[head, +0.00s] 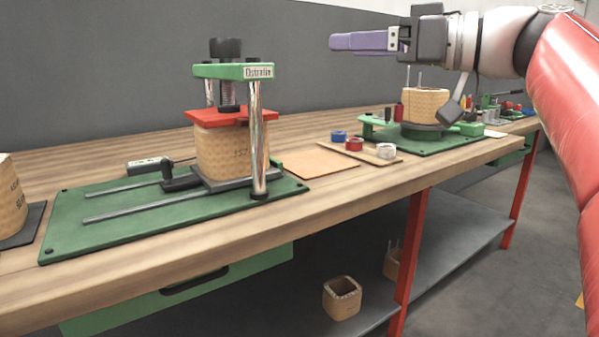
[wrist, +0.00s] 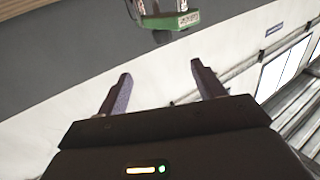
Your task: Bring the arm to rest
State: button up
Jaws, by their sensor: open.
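My gripper (head: 338,41) has purple fingers and is held in the air above the bench, at the upper right of the head view. It points left, with nothing between its fingers. In the wrist view the two fingers (wrist: 163,82) stand apart, and the gap between them is empty. My arm runs from the right edge of the head view to the gripper. The green press head (wrist: 172,18) shows at the top of the wrist view, beyond the fingers.
The press (head: 232,71) holds a coil (head: 222,152) under a red plate. Another coil (head: 424,105) stands on a green fixture below my gripper. Tape rolls (head: 354,145) lie on a board. The wooden bench (head: 350,190) has a lower shelf with coil parts (head: 342,298).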

jog(key=s+d+f+m+g+h+p, duration=0.1)
jog(key=s+f+m+h, duration=0.3)
jog(key=f, duration=0.8)
jog(key=s+d+f+m+g+h+p, duration=0.1)
jog(key=s+d+f+m+h+p, duration=0.2)
jog(key=f, duration=1)
jog(key=s+d+f+m+g+h+p, duration=0.1)
jog(key=s+f+m+h, duration=0.3)
jog(key=s+f+h, duration=0.4)
notch_tip(320, 180, down, 5)
jog(key=shift+s+d+f+m+h+p, duration=0.1)
jog(key=shift+s+d+m+h+p, duration=0.2)
jog(key=shift+s+d+m+p, duration=0.25)
jog(key=shift+s+d, duration=0.1)
